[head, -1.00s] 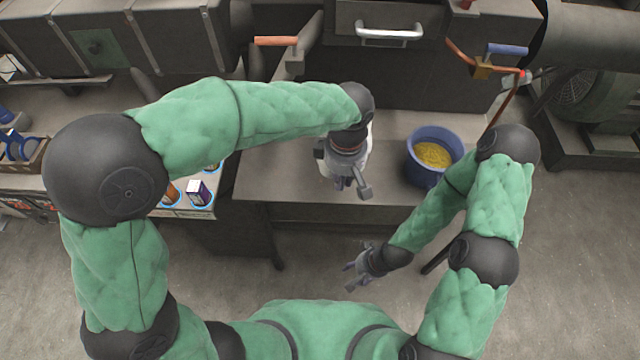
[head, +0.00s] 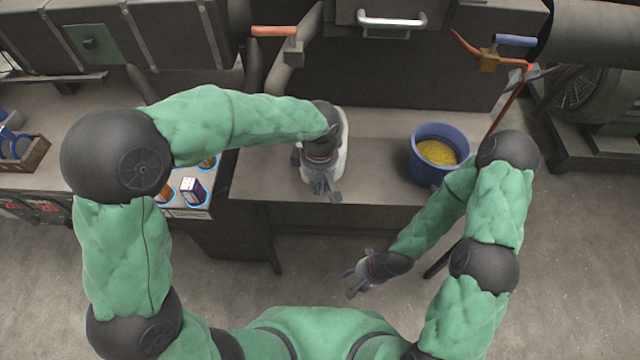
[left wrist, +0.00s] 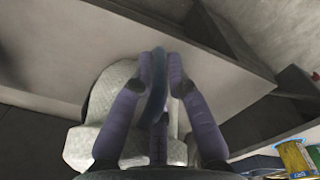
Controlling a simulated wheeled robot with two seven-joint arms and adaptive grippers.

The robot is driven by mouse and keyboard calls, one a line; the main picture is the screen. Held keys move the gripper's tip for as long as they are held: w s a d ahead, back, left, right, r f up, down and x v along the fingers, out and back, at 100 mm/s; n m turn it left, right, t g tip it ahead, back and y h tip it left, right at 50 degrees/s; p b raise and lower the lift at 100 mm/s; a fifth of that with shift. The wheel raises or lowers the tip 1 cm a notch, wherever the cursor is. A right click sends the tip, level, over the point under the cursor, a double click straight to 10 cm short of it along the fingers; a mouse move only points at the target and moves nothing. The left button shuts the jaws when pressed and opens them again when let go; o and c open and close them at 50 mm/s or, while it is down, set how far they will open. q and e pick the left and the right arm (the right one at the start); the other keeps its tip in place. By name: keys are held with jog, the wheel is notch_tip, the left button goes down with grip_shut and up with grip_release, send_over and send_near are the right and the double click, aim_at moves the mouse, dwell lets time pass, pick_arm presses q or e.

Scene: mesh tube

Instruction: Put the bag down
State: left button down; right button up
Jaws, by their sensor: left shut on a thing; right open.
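A whitish bag (head: 343,155) shows in the head view, mostly hidden behind my left wrist, over the grey bench top (head: 385,160). In the left wrist view the pale, textured bag (left wrist: 108,95) is behind and beside the fingers. My left gripper (head: 324,190) is over the bench near its front edge. In the left wrist view its purple fingers (left wrist: 160,72) are shut on a dark blue strap-like part of the bag. I cannot tell whether the bag touches the bench. My right gripper (head: 352,282) is open and empty, low in front of the bench.
A blue bucket (head: 418,172) of yellow pieces stands on the bench to the right. A orange-handled lever (head: 275,31) and a blue-handled one (head: 514,41) stick out at the back. Bench between bag and bucket is clear.

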pick_arm(q)
jog(key=shift+f, duration=0.1)
jog(key=c, duration=1.2)
grip_release()
notch_tip(320, 180, up, 12)
jog(key=p, duration=0.4)
jog(key=shift+s+r, duration=0.15)
jog(key=shift+r, duration=0.05)
